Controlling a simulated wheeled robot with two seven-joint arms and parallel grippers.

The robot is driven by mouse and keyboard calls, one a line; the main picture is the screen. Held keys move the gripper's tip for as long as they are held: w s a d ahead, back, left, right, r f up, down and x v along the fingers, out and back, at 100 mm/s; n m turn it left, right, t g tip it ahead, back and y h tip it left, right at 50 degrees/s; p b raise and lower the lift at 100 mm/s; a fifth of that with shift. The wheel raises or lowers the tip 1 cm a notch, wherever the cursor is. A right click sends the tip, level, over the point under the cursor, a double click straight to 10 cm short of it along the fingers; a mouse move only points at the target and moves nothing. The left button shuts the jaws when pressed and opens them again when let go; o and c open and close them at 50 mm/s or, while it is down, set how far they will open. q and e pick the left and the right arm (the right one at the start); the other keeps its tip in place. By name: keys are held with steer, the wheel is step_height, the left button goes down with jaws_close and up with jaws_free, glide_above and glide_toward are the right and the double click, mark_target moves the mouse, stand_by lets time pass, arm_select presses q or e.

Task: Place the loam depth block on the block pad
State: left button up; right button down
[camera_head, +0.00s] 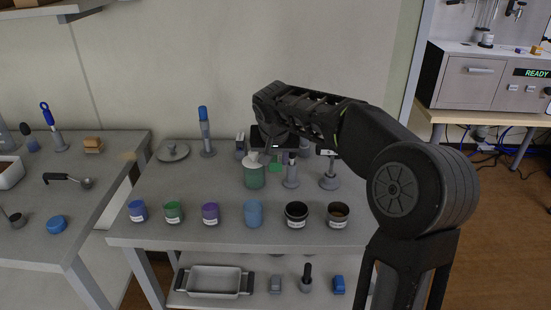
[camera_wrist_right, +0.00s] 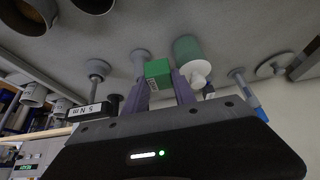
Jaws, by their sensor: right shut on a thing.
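A small green block (camera_wrist_right: 158,69), which I take for the loam depth block, sits between the two fingers of my right gripper (camera_wrist_right: 160,88) in the right wrist view. In the head view the block (camera_head: 276,168) shows just below my right gripper (camera_head: 275,152), over the back part of the middle table. The gripper is shut on it, and the block appears to be held above the tabletop. I cannot make out which thing is the block pad. My left gripper is not in view.
A green jar (camera_head: 254,179) with a white top stands close beside the block. Grey stands (camera_head: 291,177) are on its other side. A row of cups and jars (camera_head: 210,212) lines the front edge of the table (camera_head: 150,221). The tabletop's left part has free room.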

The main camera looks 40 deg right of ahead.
arm_select(q)
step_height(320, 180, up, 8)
steer(key=p, duration=0.8)
arm_select(e)
steer(key=s+a+n+y, duration=0.1)
steer(key=s+a+n, duration=0.1)
steer(key=a, duration=0.9)
steer(key=s+a+f+n+t+y, duration=0.1)
steer(key=a+n, duration=0.4)
steer(key=a, duration=0.7)
steer(key=shift+s+a+f+y, duration=0.2)
steer(key=shift+s+f+y, duration=0.15)
steer(key=shift+y, duration=0.45)
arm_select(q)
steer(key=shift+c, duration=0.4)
